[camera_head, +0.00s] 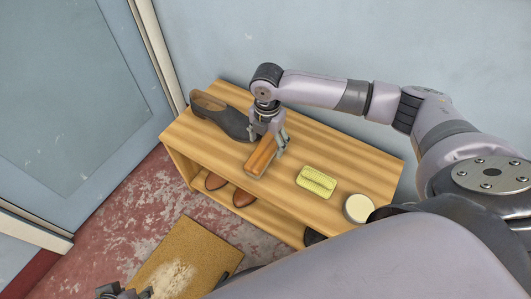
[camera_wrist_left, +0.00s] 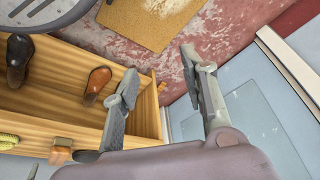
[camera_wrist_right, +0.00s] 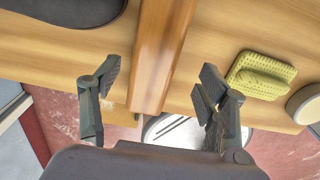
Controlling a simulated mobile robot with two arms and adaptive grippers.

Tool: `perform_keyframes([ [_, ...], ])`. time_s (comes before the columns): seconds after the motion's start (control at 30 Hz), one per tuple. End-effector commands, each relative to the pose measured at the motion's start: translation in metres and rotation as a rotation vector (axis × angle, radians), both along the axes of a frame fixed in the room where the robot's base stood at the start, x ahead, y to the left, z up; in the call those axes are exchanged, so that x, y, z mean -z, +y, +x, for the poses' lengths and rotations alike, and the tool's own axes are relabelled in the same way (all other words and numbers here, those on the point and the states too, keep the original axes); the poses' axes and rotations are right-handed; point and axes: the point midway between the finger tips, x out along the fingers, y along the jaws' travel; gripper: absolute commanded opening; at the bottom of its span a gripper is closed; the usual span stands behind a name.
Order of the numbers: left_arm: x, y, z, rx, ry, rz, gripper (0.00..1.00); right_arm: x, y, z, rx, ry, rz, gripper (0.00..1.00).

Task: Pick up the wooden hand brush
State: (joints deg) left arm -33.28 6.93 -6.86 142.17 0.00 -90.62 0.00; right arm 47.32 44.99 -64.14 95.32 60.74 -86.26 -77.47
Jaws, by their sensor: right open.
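The wooden hand brush (camera_head: 261,156), a long reddish-brown block, lies on top of the wooden shoe bench (camera_head: 330,157). My right gripper (camera_head: 268,137) is above the brush, with its fingers apart. In the right wrist view the brush (camera_wrist_right: 160,55) runs between the open fingers of my right gripper (camera_wrist_right: 160,82), with a gap on each side. Its underside is hidden. My left gripper (camera_wrist_left: 160,70) is open and empty in the left wrist view, away from the brush, near the bench's open end.
A dark shoe (camera_head: 218,114) stands left of the brush on the bench. A yellow-green textured block (camera_head: 316,181) and a round pale-topped tin (camera_head: 358,208) are to the right. Brown shoes (camera_wrist_left: 97,82) sit on the lower shelf. A dusty tan mat (camera_head: 205,250) lies on the floor.

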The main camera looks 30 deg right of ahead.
Motion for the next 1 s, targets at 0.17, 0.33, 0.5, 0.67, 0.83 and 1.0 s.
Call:
perform_keyframes([
  [0.17,0.011,0.000,0.000,0.000,-0.001,0.000,0.40,0.021,0.001,0.003,0.000,0.001,0.000,0.68],
  [0.33,0.010,-0.008,0.026,0.009,-0.114,-0.024,0.40,0.042,0.002,0.006,0.000,0.001,-0.001,0.68],
  [0.5,0.003,-0.014,0.046,0.017,-0.210,-0.044,0.40,0.051,0.002,0.006,0.000,-0.001,0.000,0.68],
  [0.67,0.000,-0.015,0.051,0.019,-0.233,-0.049,0.40,0.053,0.002,0.006,0.000,-0.001,0.000,0.68],
  [0.83,0.000,-0.015,0.051,0.018,-0.232,-0.048,0.40,0.053,0.002,0.006,-0.001,0.000,0.000,0.66],
  [1.0,0.000,-0.015,0.051,0.018,-0.232,-0.048,0.40,0.053,0.002,0.006,-0.001,0.000,0.000,0.55],
])
